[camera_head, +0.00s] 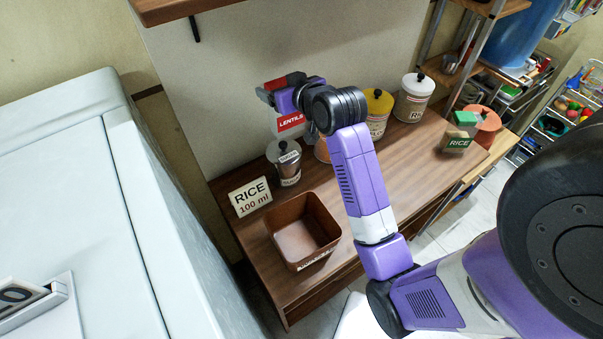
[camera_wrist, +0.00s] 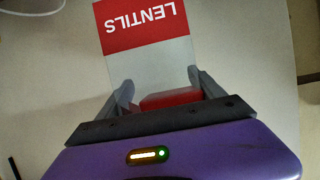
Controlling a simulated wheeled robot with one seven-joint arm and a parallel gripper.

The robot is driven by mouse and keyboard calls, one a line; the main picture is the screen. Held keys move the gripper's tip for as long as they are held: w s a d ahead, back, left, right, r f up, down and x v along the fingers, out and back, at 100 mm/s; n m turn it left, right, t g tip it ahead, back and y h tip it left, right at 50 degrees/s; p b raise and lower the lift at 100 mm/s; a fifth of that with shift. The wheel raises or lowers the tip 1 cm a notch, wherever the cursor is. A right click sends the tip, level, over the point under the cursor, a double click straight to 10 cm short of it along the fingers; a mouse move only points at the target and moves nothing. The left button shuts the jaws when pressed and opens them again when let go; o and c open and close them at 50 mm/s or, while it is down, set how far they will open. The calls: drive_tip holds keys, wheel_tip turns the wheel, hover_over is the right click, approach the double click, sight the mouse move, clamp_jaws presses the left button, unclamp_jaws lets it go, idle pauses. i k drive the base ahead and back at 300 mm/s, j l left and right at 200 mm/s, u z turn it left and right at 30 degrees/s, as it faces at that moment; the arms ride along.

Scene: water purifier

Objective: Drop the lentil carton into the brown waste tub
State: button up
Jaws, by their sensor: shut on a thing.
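The lentil carton (camera_wrist: 148,48) is red and white with a LENTILS label, which reads upside down in the wrist view. In the head view the carton (camera_head: 290,122) is partly hidden by my arm. My gripper (camera_wrist: 160,95) is shut on the carton, with a finger at each side, and holds it above the wooden counter. In the head view my gripper (camera_head: 268,92) is near the back wall. The brown waste tub (camera_head: 303,232) is open-topped and square and stands on the front left of the counter. Its label is seen at a slant.
Yellow (camera_head: 377,112) and white (camera_head: 414,97) canisters stand along the back.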

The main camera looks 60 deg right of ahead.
sight(304, 236)
drive_tip(key=k+j, duration=0.1)
drive_tip(key=k, duration=0.4)
drive_tip(key=k+j, duration=0.1)
drive_tip(key=k, duration=0.4)
